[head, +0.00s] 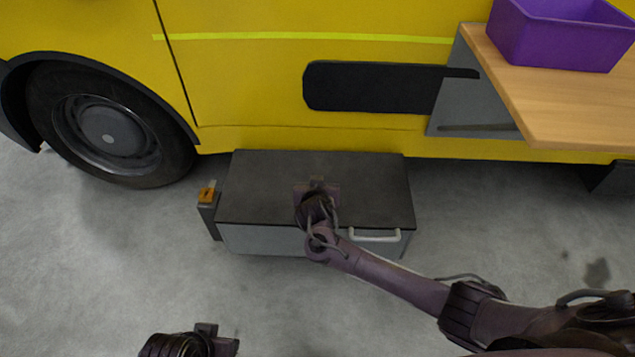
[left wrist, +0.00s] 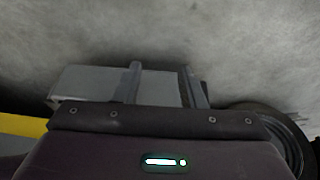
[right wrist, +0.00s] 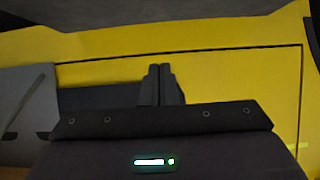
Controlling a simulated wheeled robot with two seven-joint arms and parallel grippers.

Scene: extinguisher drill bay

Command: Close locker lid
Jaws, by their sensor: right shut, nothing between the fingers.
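The locker (head: 265,239) is a grey box on the floor against the yellow vehicle. Its dark lid (head: 260,185) lies flat across the top, looking down. A pale handle (head: 375,237) is on the front at the right. My right gripper (head: 318,183) is over the middle of the lid, hiding part of it; I cannot tell whether it touches. In the right wrist view its fingers (right wrist: 160,82) are together and empty. My left gripper (head: 218,340) is low in front of the locker, apart from it. In the left wrist view its fingers (left wrist: 160,82) are apart, with a grey box (left wrist: 88,84) beyond.
A small post with an orange top (head: 207,193) stands at the locker's left side. A wheel (head: 108,135) is further left. A wooden shelf (head: 570,115) with a purple bin (head: 560,38) juts out at upper right. The concrete floor in front is clear.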

